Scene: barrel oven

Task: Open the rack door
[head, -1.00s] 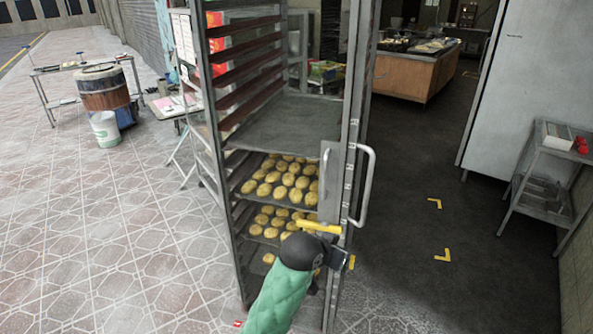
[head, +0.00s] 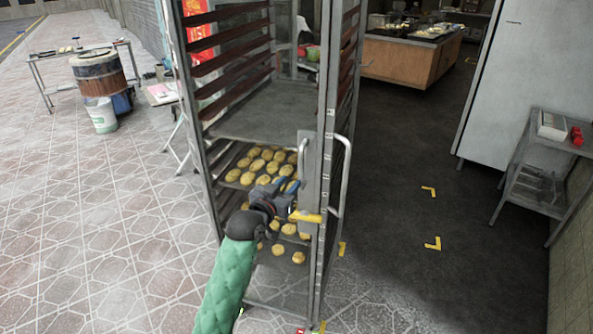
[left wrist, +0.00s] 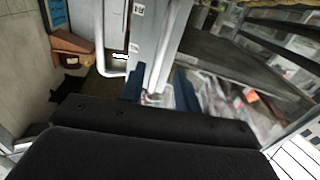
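The tall metal rack (head: 219,190) stands in the middle of the head view, with a tall handle (head: 343,172) on the right of its front post. My left gripper (head: 290,188) is just left of the plate, close to the yellow bar. The left wrist view shows its two blue fingers (left wrist: 159,88) apart, with the post's edge (left wrist: 157,85) seen between them. Contact cannot be told. The handle also shows there (left wrist: 112,72). My right gripper is not in view.
Trays of round buns (head: 262,165) fill the rack's lower levels. A wooden counter (head: 408,58) is behind, and a metal shelf unit (head: 532,170) stands at right.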

